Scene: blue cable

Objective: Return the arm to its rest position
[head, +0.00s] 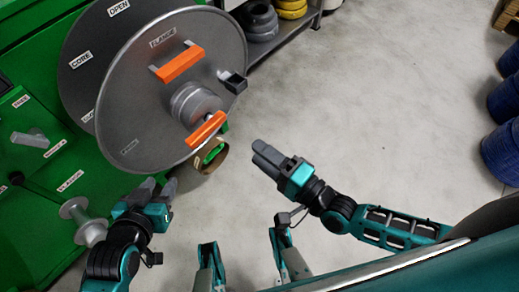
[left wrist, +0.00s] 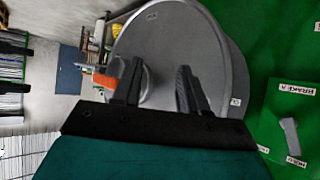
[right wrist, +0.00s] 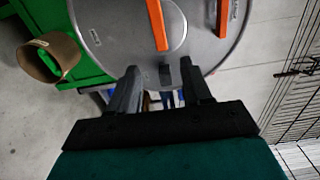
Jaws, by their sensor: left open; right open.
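My left gripper (head: 158,190) is open and empty at the lower left of the head view, below the large grey flange disc (head: 128,95). In the left wrist view its two fingers (left wrist: 160,88) stand apart with the disc behind them. My right gripper (head: 264,158) is in the middle of the head view, over bare floor to the right of the disc. In the right wrist view its fingers (right wrist: 163,88) are apart with nothing between them. Neither gripper appears to touch anything.
The green machine (head: 40,190) carries the disc with orange handles (head: 180,64), plus a small grey spool (head: 82,218) near my left gripper. A brown ring (head: 212,157) sits below the disc. Blue cable rolls (head: 503,150) stand at the far right. The grey floor (head: 370,100) between is clear.

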